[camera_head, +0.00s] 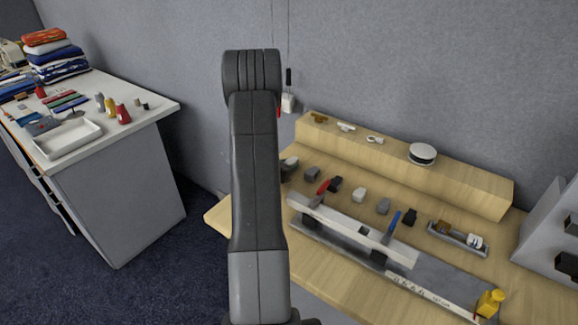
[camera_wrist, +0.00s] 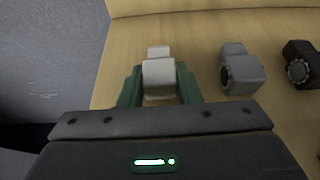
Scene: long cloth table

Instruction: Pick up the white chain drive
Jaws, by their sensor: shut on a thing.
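The white chain drive (camera_wrist: 158,76) is a small blocky white piece between the green fingers of my gripper (camera_wrist: 159,82) in the wrist view. The fingers are shut on its two sides. It appears at or just above the wooden table; I cannot tell if it touches the surface. In the head view, a pale piece (camera_head: 291,161) shows just right of my arm, likely the same one. My arm hides most of the gripper there.
A grey piece (camera_wrist: 240,70) and a black piece (camera_wrist: 300,64) stand to the right of my gripper. Another white piece (camera_head: 359,195) is farther along the row. A raised wooden shelf (camera_head: 465,184) runs behind, and a long rail (camera_head: 350,228) lies in front.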

